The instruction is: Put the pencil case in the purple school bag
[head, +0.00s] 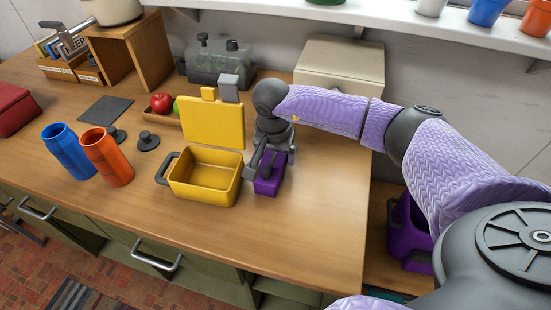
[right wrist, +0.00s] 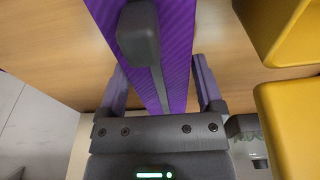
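The purple pencil case (head: 268,187) lies on the counter, right of the yellow box, with a dark grey piece along its top. In the right wrist view the pencil case (right wrist: 180,30) runs up between my fingers. My right gripper (head: 266,160) is low over the case, and its fingers (right wrist: 160,85) are spread on either side of it. Whether they touch it I cannot tell. The purple school bag (head: 405,238) sits lower, beyond the counter's right end, partly hidden by my right arm. My left gripper is not in view.
The yellow box (head: 205,190) with its raised lid stands close left of the pencil case. Blue (head: 66,150) and orange (head: 106,157) cups stand further left. A cream box (head: 340,68) is behind. The counter's front right is clear.

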